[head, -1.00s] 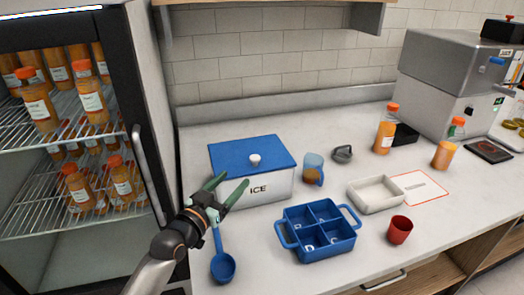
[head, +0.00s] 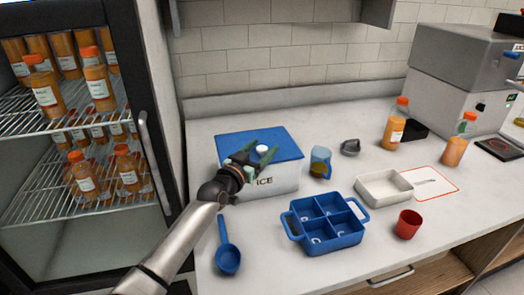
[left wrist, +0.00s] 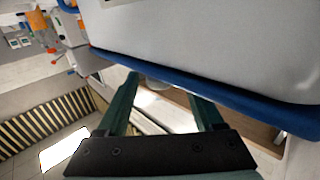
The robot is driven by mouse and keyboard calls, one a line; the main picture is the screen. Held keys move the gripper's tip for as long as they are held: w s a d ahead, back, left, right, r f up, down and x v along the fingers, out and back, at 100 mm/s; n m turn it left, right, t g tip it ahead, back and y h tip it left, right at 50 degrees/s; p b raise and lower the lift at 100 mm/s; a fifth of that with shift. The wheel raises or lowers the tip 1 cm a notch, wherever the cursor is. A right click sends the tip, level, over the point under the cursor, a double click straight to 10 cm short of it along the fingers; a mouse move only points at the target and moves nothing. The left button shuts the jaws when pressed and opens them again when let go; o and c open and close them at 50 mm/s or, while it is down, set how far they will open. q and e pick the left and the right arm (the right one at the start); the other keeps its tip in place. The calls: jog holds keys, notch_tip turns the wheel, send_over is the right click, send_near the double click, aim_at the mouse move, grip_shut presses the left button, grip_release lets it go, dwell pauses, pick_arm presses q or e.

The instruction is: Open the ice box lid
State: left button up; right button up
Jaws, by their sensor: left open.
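The ice box (head: 284,180) is a white box marked ICE on the counter. Its blue lid (head: 236,139) lies shut on top, with a white knob (head: 262,149) in the middle. My left gripper (head: 264,153) is open above the front of the lid, its dark green fingers pointing toward the knob, which appears between them. I cannot tell whether they touch it. In the left wrist view, the blue lid edge (left wrist: 200,93) and white box wall (left wrist: 210,45) show beyond the open fingers (left wrist: 165,90). My right gripper is not in view.
A blue scoop (head: 228,258) lies in front of the box. A blue divided tray (head: 325,225), a blue-handled jug (head: 320,162), a white tray (head: 385,188) and a red cup (head: 408,224) stand to the right. A bottle fridge (head: 170,165) is at left.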

pick_arm(q)
jog(key=shift+w+d, duration=0.1)
jog(key=shift+w, duration=0.15)
grip_shut()
dwell(0.5)
dwell(0.9)
